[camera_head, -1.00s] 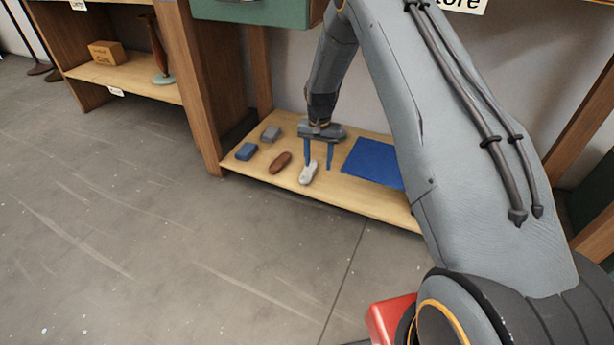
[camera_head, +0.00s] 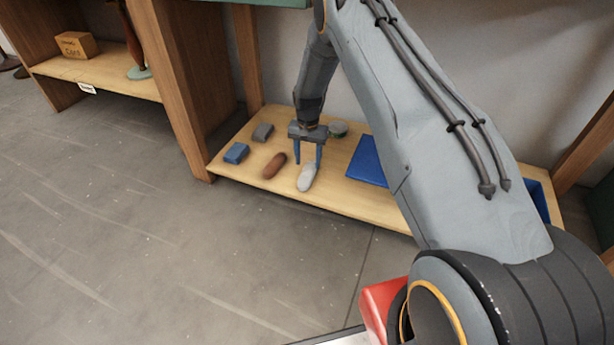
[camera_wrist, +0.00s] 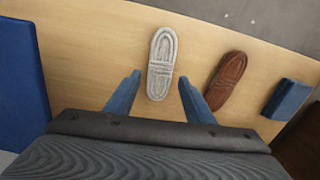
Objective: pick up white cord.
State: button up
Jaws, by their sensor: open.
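The white cord (camera_head: 307,177) is an oblong coiled bundle lying flat on the low wooden shelf. In the wrist view the white cord (camera_wrist: 161,63) lies ahead of the gap between my fingers, its near end close to the fingertips. My gripper (camera_head: 308,163) is open and points down just behind the cord. In the wrist view my gripper (camera_wrist: 160,82) has its two blue fingers apart, one to each side of the cord's near end, with nothing held between them.
A brown cord (camera_head: 274,165) lies just left of the white one. A blue block (camera_head: 236,153) and a grey block (camera_head: 262,132) sit further left. A blue mat (camera_head: 368,162) is to the right, and a round greenish item (camera_head: 338,130) is behind. Floor in front is clear.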

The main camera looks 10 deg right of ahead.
aim_at(307, 173)
notch_tip(307, 173, down, 5)
jog(key=b, duration=0.2)
jog(key=shift+s+a+b, duration=0.1)
jog(key=shift+a+b, duration=0.05)
jog(key=shift+b, duration=0.2)
jog(key=c, duration=1.2)
jog(key=shift+o, duration=0.2)
jog(key=shift+r, duration=0.1)
